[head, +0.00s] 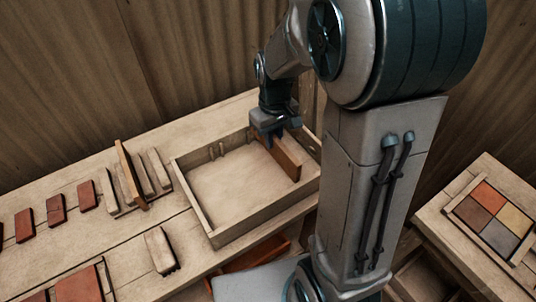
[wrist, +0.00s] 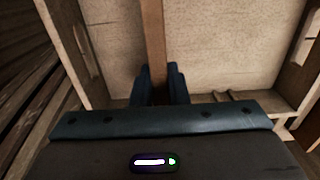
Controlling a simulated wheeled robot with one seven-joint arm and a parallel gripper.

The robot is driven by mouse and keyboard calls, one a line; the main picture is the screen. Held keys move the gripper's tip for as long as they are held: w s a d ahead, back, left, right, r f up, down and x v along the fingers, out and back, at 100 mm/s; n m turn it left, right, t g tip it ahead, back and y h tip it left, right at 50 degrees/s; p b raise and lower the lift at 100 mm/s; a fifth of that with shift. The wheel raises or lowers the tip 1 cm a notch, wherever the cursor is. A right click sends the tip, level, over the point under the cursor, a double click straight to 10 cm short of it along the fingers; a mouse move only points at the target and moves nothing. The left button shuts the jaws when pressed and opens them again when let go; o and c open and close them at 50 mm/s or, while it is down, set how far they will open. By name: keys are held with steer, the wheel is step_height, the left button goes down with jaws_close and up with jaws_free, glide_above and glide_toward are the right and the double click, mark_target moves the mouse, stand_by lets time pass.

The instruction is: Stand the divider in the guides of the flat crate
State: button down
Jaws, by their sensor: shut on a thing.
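The flat crate (head: 212,228) is a shallow open wooden box on the bench; its wall also shows in the wrist view (wrist: 297,70). Small guides (head: 217,151) stand inside its back wall; guides (wrist: 226,96) show in the wrist view to the right of the divider. The divider (head: 284,160) is a brown upright board over the crate's right part, running front to back. My gripper (head: 268,136) is shut on its back end. The divider extends away between the fingers in the wrist view (wrist: 154,35). Whether its lower edge touches the floor is unclear.
A rack (head: 112,201) with upright boards stands left of the crate. Several red tiles (head: 56,208) lie further left. A pale notched block (head: 159,250) lies in front. A frame of coloured tiles (head: 461,208) sits on a separate stand at right. The crate's left part is empty.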

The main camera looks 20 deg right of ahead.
mark_target(274, 151)
steer(key=shift+f, duration=2.75)
steer(key=shift+f, duration=0.2)
steer(key=c, duration=1.4)
jaws_free()
steer(key=shift+r, duration=0.1)
